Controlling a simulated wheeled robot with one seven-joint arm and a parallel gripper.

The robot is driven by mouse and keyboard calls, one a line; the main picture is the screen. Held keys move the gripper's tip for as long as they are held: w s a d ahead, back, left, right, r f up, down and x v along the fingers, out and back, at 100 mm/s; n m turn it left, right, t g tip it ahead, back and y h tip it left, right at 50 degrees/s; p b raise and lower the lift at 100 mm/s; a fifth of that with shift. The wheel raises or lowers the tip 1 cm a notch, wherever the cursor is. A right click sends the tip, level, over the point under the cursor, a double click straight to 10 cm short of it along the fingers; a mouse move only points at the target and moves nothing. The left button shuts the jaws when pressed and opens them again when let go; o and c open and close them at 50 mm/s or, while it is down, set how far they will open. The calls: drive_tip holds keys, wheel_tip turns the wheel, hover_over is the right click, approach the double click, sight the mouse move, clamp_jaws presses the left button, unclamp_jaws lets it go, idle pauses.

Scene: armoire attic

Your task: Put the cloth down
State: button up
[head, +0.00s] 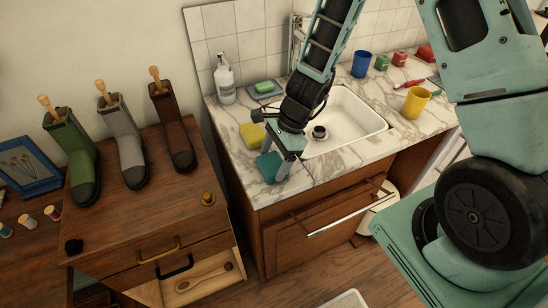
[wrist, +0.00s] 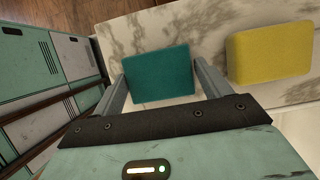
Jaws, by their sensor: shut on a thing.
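The teal cloth (head: 267,166) is a small folded square at the front left part of the marble counter (head: 235,144). My gripper (head: 279,163) points down over it and is shut on it. In the wrist view the cloth (wrist: 158,73) lies between the two fingers. Whether its underside touches the counter I cannot tell. A yellow sponge (head: 251,134) sits just behind the cloth on the counter; it shows to the right in the wrist view (wrist: 270,53).
A white sink (head: 360,122) lies right of my gripper. A soap bottle (head: 225,80) and a green soap bar (head: 264,87) stand behind. A yellow mug (head: 416,102) and a blue cup (head: 361,64) are to the right. Boots stand on the wooden chest (head: 150,205) at left.

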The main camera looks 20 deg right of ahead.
drive_tip(key=o, duration=0.9)
drive_tip(key=shift+f, duration=0.1)
drive_tip(key=v, duration=1.7)
drive_tip(key=s+a+r+n+h, duration=0.1)
drive_tip(key=s+a+n, duration=0.3)
drive_tip(key=s+n, duration=0.2)
drive_tip(key=s+a+r+n+h, duration=0.1)
drive_tip(key=s+a+r+n, duration=0.1)
drive_tip(key=s+a+n, duration=0.2)
drive_tip(key=s+a+r+n+h, duration=0.1)
drive_tip(key=s+a+n, duration=0.4)
drive_tip(key=s+n, duration=0.5)
drive_tip(key=shift+s+a+r+n+h+p, duration=0.1)
drive_tip(key=shift+r+n+h+p, duration=0.15)
drive_tip(key=shift+n, duration=1.2)
drive_tip(key=shift+a+r+n+h+p, duration=0.15)
drive_tip(key=shift+r+n, duration=0.2)
drive_tip(key=shift+n, duration=1.1)
drive_tip(key=shift+d, duration=0.1)
